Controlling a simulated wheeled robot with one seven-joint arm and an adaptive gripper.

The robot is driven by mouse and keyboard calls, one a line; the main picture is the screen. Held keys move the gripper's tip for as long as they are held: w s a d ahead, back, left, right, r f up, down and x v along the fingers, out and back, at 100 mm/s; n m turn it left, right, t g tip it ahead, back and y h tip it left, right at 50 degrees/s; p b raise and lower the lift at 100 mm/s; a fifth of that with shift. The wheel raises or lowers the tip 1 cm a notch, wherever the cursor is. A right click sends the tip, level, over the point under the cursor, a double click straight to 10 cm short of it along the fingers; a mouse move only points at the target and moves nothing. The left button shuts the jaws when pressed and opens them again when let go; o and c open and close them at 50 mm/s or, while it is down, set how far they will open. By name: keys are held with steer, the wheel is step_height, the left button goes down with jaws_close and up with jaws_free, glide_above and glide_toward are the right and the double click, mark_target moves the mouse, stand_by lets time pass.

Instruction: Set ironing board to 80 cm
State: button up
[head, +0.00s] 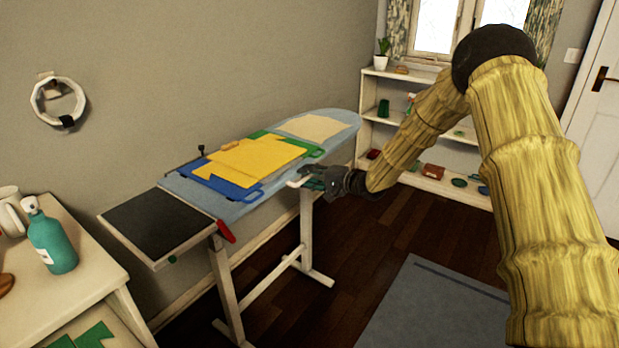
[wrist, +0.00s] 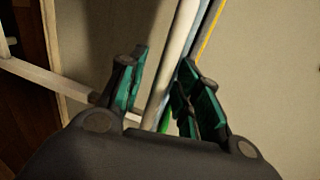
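The ironing board (head: 343,118) stands along the wall on pale legs, with a light blue cover. A red lever (head: 226,232) sticks out under its left end. My gripper (head: 312,181) is at the board's near long edge, right of its middle, close to a short white bar (head: 297,183). In the wrist view my gripper's (wrist: 160,85) green-padded fingers are apart, with a long whitish bar (wrist: 184,40) passing between or just beyond them. I cannot tell whether they touch it.
A side table (head: 60,265) with a teal bottle (head: 52,240) is at left. A shelf (head: 372,92) stands behind. Floor and grey rug (head: 420,310) are clear in front.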

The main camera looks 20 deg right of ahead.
jaws_close()
steer(key=shift+f, duration=0.1)
steer(key=shift+s+f, duration=0.1)
steer(key=shift+f, duration=2.15)
jaws_free()
steer(key=shift+f, duration=0.1)
steer(key=shift+r, duration=0.2)
